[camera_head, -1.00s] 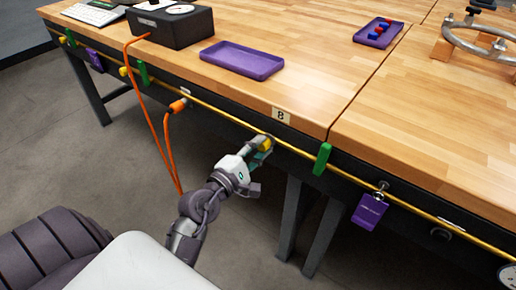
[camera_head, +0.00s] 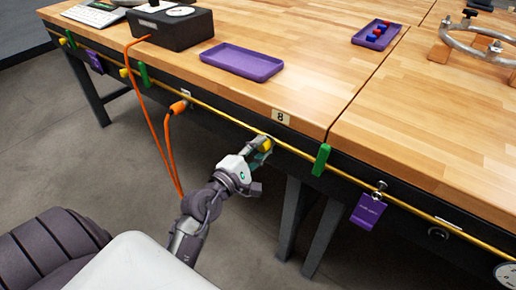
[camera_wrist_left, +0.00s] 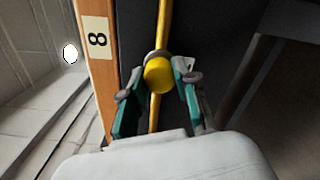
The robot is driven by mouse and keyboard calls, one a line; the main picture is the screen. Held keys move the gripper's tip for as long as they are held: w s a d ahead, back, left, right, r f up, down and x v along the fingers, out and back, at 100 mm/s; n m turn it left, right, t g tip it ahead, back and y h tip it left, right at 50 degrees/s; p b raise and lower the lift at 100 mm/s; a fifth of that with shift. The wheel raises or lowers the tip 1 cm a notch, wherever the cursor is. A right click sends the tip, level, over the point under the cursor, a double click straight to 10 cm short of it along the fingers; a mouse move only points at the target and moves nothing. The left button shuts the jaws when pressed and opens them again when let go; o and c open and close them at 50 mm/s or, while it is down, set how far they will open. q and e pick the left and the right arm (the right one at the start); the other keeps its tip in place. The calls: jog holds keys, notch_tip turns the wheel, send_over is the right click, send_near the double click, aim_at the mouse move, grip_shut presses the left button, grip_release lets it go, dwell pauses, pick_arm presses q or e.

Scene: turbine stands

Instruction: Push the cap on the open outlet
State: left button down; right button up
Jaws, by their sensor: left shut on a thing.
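A yellow round cap (camera_head: 266,145) is at the front edge of the bench, below the label "8". My left gripper (camera_head: 261,150) is shut on it. In the left wrist view the cap (camera_wrist_left: 158,76) sits between the two green-padded fingers (camera_wrist_left: 160,84), with a grey ring (camera_wrist_left: 157,56) just behind it. The outlet is hidden by the cap and fingers, so I cannot tell whether the cap is seated. My right gripper is not in view.
A yellow pipe (camera_head: 220,116) runs along the bench front, with green handles (camera_head: 321,160). An orange hose (camera_head: 165,134) hangs left of my gripper. A purple tag (camera_head: 367,211) and a dark round fitting (camera_head: 437,233) are to the right. A purple tray (camera_head: 242,62) lies on the bench.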

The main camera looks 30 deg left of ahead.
pick_arm(q)
jog(key=c, duration=1.2)
grip_release()
jog(key=shift+w+r, duration=0.15)
jog(key=shift+r, duration=0.2)
jog(key=shift+o, duration=1.3)
jog(key=shift+w+d+f, duration=0.1)
jog(key=shift+w+f, duration=0.05)
jog(key=shift+w, duration=0.05)
jog(key=shift+o, duration=0.8)
jog(key=shift+w+f, duration=0.1)
jog(key=shift+o, duration=0.7)
jog(key=shift+f, duration=0.1)
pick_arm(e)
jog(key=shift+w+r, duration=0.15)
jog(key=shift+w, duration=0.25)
pick_arm(q)
jog(key=shift+s, duration=0.3)
